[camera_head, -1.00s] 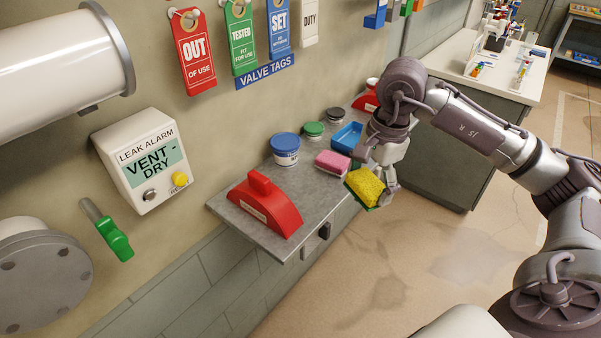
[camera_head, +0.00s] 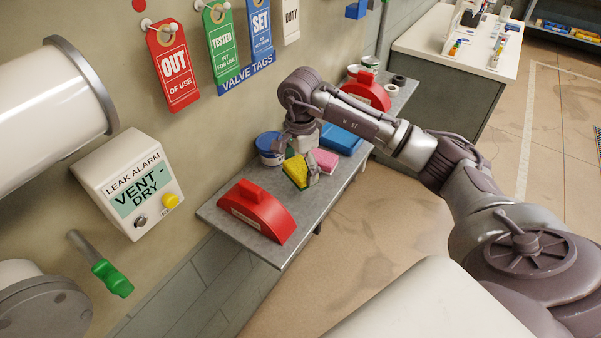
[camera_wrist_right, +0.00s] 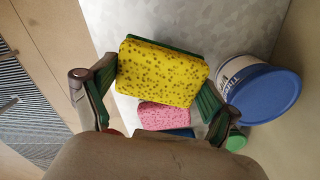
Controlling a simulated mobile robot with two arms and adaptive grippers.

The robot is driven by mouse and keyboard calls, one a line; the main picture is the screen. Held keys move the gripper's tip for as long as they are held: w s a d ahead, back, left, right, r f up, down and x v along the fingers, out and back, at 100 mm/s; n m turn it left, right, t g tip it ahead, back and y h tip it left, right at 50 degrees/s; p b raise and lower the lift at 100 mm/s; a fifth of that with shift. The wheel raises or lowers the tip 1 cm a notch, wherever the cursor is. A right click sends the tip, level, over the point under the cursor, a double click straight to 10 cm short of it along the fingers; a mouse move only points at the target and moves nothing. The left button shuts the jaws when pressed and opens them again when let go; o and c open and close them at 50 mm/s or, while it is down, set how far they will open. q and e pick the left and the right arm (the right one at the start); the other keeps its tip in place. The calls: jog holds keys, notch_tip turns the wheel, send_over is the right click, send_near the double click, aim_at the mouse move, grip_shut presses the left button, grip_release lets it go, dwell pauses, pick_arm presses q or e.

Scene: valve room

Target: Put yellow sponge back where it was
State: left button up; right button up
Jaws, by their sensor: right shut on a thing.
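The yellow sponge (camera_head: 296,171) with a green backing is over the metal shelf, between a red bookend-shaped block and a pink sponge. It fills the middle of the right wrist view (camera_wrist_right: 161,72). My right gripper (camera_head: 305,172) is shut on it, with one finger at each end in the wrist view (camera_wrist_right: 158,100). The pink sponge (camera_head: 324,160) lies just beyond it and shows in the wrist view (camera_wrist_right: 164,116). Whether the yellow sponge touches the shelf (camera_head: 291,239) I cannot tell. My left gripper is not in view.
The red block (camera_head: 256,212) stands at the shelf's near end. A white tub with a blue lid (camera_head: 269,147) is close behind the sponge by the wall. A blue tray (camera_head: 342,139) and another red block (camera_head: 367,94) are farther along. Bare shelf lies between sponge and near block.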

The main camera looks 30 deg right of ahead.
aim_at(301, 177)
notch_tip(301, 177, down, 3)
jog(key=shift+s+f+p, duration=0.1)
jog(key=shift+f+p, duration=0.05)
jog(key=shift+p, duration=0.7)
jog(key=shift+f, duration=0.25)
jog(key=o, duration=0.8)
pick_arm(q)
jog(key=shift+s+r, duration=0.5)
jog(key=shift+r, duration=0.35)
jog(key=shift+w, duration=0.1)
pick_arm(e)
jog(key=shift+r, duration=0.15)
notch_tip(301, 177, up, 10)
jog(key=b, duration=0.4)
jog(key=shift+r, duration=0.15)
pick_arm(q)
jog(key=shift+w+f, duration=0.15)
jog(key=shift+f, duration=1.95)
pick_arm(e)
jog(key=shift+r, duration=0.7)
